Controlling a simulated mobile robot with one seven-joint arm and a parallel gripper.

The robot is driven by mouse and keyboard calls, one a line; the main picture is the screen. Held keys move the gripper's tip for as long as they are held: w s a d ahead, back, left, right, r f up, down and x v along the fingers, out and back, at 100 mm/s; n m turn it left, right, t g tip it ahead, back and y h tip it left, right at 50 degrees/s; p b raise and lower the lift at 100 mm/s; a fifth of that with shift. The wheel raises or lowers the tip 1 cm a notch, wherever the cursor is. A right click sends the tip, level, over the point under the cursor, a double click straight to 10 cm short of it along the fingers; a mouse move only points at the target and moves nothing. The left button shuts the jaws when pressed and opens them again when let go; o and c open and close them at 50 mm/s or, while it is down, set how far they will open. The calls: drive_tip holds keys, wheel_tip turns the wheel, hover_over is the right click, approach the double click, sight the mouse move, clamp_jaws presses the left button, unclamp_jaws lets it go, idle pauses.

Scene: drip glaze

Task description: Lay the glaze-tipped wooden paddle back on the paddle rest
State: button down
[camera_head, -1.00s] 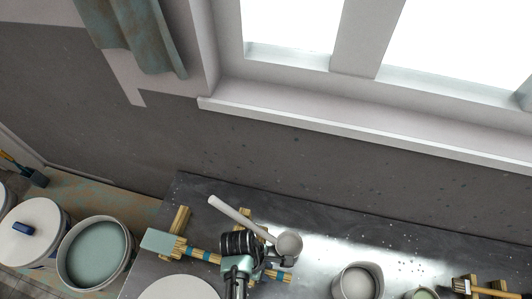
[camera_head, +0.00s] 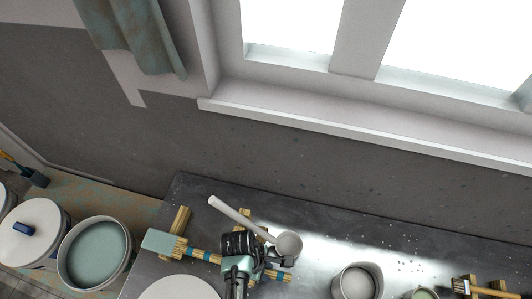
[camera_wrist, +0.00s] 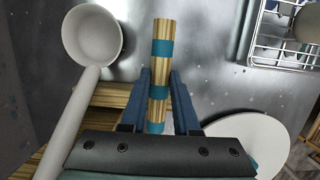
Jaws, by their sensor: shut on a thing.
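The wooden paddle has a pale green glazed tip (camera_head: 160,242) at the left and a wooden handle with blue-teal bands (camera_wrist: 160,42) running right. My gripper (camera_wrist: 158,76) is shut on the banded handle, one blue finger on each side; it also shows in the head view (camera_head: 245,264). The paddle rest shows as wooden bars (camera_head: 181,217) behind the paddle, and part of it shows in the wrist view (camera_wrist: 108,96). The paddle lies across or just above the bars; I cannot tell whether it touches them. My gripper hides the middle of the handle.
A white ladle (camera_head: 232,211) lies behind my gripper, close to it. A white round plate (camera_head: 178,289) is in front. A wire rack (camera_wrist: 283,42) stands at the wrist view's upper right. A pot (camera_head: 358,283) is to the right; a green-glaze bucket (camera_head: 97,252) is left.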

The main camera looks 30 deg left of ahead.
drive_tip(key=shift+f, duration=0.35)
idle(0.3)
drive_tip(key=c, duration=0.6)
unclamp_jaws()
drive_tip(key=shift+r, duration=0.15)
drive_tip(key=b+v, duration=0.1)
drive_tip(key=v, duration=1.1)
drive_tip(key=shift+a+r+b, duration=0.15)
drive_tip(key=shift+r+b, duration=0.2)
